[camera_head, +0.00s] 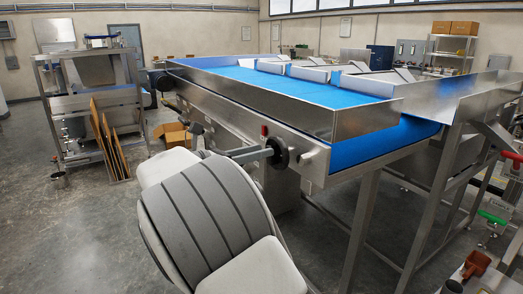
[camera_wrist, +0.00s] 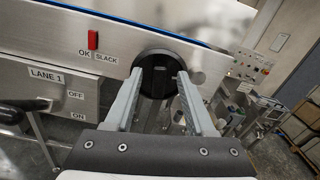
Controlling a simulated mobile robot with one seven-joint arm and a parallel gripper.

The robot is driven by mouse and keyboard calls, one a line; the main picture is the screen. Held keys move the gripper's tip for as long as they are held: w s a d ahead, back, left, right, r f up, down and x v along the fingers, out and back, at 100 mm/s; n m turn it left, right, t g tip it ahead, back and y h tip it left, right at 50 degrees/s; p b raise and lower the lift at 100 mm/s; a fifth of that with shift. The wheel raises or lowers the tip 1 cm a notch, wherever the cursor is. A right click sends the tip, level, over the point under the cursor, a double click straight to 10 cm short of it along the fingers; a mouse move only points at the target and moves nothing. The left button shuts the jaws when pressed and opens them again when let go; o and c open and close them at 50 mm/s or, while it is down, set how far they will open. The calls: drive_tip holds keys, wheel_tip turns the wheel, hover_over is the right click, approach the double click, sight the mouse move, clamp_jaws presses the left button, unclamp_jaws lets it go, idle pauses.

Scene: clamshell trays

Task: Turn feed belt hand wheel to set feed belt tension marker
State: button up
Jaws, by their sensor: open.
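The feed belt hand wheel (camera_wrist: 157,62) is a black round knob with a raised grip bar, on the steel side of the feed belt frame. It also shows in the head view (camera_head: 281,153). My gripper (camera_wrist: 160,76) is open, its two grey fingers on either side of the wheel's middle; whether they touch it I cannot tell. In the head view my gripper (camera_head: 262,154) reaches the wheel from the left. The red tension marker (camera_wrist: 93,39) stands above the line between the OK and SLACK labels; it also shows in the head view (camera_head: 264,130).
The blue feed belt (camera_head: 310,92) runs above the wheel. A LANE 1 plate (camera_wrist: 46,76) with OFF and ON labels lies left of the wheel in the wrist view. A round stub (camera_head: 315,158) sticks out right of the wheel. A steel rack (camera_head: 95,105) stands at left.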

drive_tip(key=shift+x, duration=0.75)
clamp_jaws()
